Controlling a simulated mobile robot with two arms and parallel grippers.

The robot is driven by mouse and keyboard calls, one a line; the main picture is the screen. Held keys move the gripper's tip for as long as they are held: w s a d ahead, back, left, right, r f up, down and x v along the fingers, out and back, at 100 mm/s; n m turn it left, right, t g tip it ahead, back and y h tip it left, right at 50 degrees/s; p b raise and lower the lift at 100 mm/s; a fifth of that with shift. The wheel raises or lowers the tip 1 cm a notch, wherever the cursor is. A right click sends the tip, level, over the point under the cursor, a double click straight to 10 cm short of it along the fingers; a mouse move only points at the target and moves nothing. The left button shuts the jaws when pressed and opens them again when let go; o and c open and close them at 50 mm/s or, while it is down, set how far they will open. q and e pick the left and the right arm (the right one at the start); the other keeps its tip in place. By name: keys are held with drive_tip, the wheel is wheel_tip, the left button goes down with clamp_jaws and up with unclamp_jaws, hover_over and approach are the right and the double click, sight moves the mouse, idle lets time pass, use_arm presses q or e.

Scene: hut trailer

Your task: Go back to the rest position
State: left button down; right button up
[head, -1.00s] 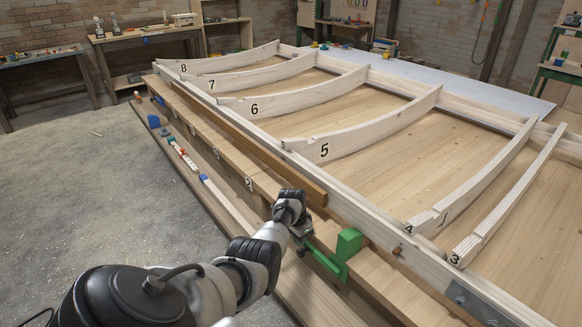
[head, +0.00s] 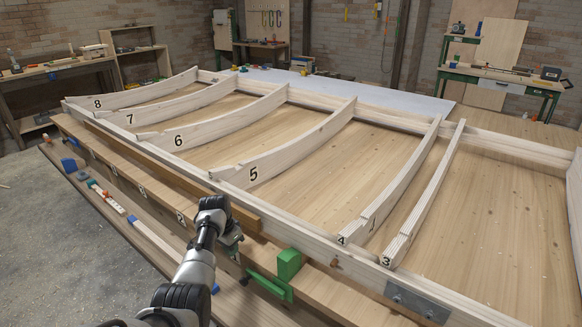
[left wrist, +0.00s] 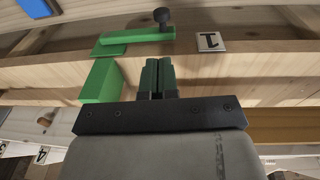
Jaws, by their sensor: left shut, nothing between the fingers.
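My left gripper (head: 233,247) is at the front side of the long timber frame, just left of a green clamp (head: 289,264). In the left wrist view its two dark fingers (left wrist: 158,76) are together with nothing between them. The clamp's green block (left wrist: 103,80) and green bar (left wrist: 138,36) show close by in that view, apart from the fingers as far as I can tell. My right gripper is in neither view.
The frame carries curved ribs numbered 3 to 8, with rib 5 (head: 290,150) in the middle. A lower ledge (head: 150,205) with small tools runs along its front. Workbenches (head: 500,78) stand along the brick walls. Concrete floor (head: 35,225) is open at left.

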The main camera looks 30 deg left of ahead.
use_arm(q)
drive_tip(key=shift+f, duration=0.1)
drive_tip(key=s+d+f+y, duration=0.1)
drive_tip(key=s+d+f, duration=0.4)
drive_tip(key=f, duration=0.4)
drive_tip(key=s+d+f+g+y, duration=0.1)
drive_tip(key=s+d+f, duration=0.2)
drive_tip(key=s+f, duration=0.55)
drive_tip(key=s+d+f+y, duration=0.1)
drive_tip(key=s+d+f, duration=0.35)
drive_tip(key=f, duration=0.55)
drive_tip(key=s+d+f, duration=0.3)
drive_tip(key=s+d, duration=0.2)
drive_tip(key=s, duration=0.4)
drive_tip(key=s+d+f+m+h, duration=0.1)
drive_tip(key=s+d+f, duration=0.2)
drive_tip(key=s+d, duration=0.3)
drive_tip(key=s+d+f+h, duration=0.1)
drive_tip(key=s+d+f, duration=0.3)
drive_tip(key=s, duration=0.8)
drive_tip(key=shift+s+d+t, duration=0.3)
drive_tip(key=shift+s+d, duration=0.1)
drive_tip(key=shift+d, duration=0.3)
